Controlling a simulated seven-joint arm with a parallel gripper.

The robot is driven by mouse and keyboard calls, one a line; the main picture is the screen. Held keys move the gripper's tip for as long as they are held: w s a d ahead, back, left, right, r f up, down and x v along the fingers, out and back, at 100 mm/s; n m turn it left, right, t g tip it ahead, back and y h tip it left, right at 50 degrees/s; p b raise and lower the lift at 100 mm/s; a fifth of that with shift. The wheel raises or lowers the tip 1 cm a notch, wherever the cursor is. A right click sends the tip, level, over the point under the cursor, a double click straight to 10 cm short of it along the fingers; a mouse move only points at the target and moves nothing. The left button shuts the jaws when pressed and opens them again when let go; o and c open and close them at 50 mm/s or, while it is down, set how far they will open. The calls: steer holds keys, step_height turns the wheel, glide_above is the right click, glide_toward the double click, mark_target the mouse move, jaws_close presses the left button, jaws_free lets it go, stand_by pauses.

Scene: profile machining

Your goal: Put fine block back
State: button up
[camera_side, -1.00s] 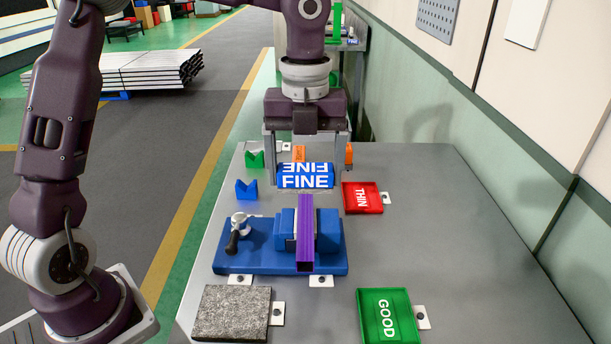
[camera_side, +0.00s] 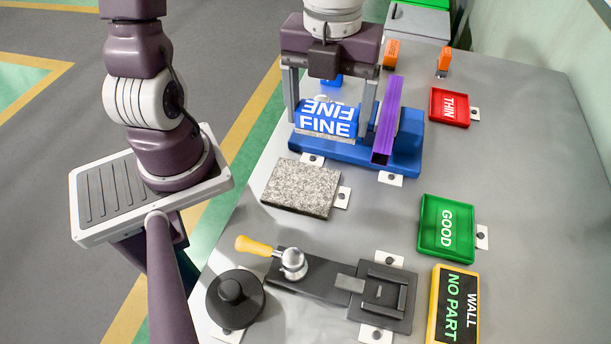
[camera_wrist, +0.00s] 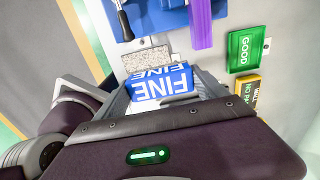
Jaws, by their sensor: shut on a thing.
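My gripper (camera_side: 329,117) is shut on the blue fine block (camera_side: 324,124), with one finger at each end. The block has white FINE lettering and a greyish lower edge. In the wrist view the fine block (camera_wrist: 160,84) sits between my fingers (camera_wrist: 162,92). My gripper and the block hide the vise's left part.
The red THIN tray (camera_side: 450,107) and green GOOD tray (camera_side: 446,227) lie to the right. In front are a black fixture (camera_side: 330,290) with a yellow handle, a round black knobbed piece (camera_side: 234,297) and a WALL / NO PART display (camera_side: 452,308). Orange pieces (camera_side: 391,53) stand behind.

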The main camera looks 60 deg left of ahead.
steer(key=s+f, duration=0.2)
steer(key=s, duration=0.2)
glide_above(302, 185)
step_height(302, 185, down, 6)
steer(key=shift+r, duration=0.25)
steer(key=shift+f, duration=2.1)
steer(key=shift+f, duration=0.1)
steer(key=o, duration=1.2)
steer(key=shift+o, duration=0.2)
